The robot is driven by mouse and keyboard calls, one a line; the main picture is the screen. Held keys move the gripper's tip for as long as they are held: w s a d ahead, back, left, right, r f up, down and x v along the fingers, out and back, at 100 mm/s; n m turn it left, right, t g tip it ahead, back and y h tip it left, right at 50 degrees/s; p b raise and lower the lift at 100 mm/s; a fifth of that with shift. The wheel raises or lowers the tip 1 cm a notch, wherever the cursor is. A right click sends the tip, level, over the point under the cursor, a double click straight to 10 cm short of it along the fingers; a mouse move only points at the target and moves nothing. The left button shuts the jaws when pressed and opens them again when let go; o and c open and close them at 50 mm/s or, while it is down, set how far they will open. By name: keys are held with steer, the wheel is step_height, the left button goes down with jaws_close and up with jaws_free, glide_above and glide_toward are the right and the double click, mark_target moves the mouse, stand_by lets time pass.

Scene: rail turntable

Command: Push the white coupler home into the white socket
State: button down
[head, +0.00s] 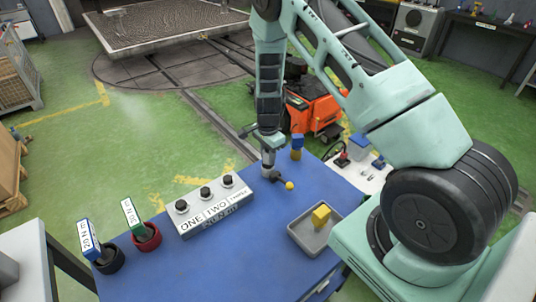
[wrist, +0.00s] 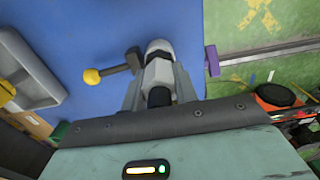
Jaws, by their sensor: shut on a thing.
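My gripper (head: 269,143) is over the far end of the blue table and points down. In the wrist view its two fingers (wrist: 158,92) are shut on a pale white-grey part, the coupler (wrist: 158,72), with a dark section nearer the palm. A rounded white end (wrist: 159,47) shows just beyond it; I cannot tell whether this is the socket or part of the coupler. In the head view a pale cylinder (head: 268,159) shows below the fingers. How far the coupler sits in the socket is hidden.
A dark lever with a yellow ball (head: 289,186) is close beside the gripper, also in the wrist view (wrist: 92,76). A grey tray (head: 304,238) holds a yellow block. A labelled button box (head: 212,207) stands left. The blue table (head: 255,240) is bare between them.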

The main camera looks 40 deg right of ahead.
steer(key=shift+f, duration=0.25)
steer(key=c, duration=1)
jaws_free()
step_height(320, 180, up, 18)
steer(key=b, duration=0.3)
steer(key=shift+f+b, duration=0.25)
steer(key=shift+b, duration=0.1)
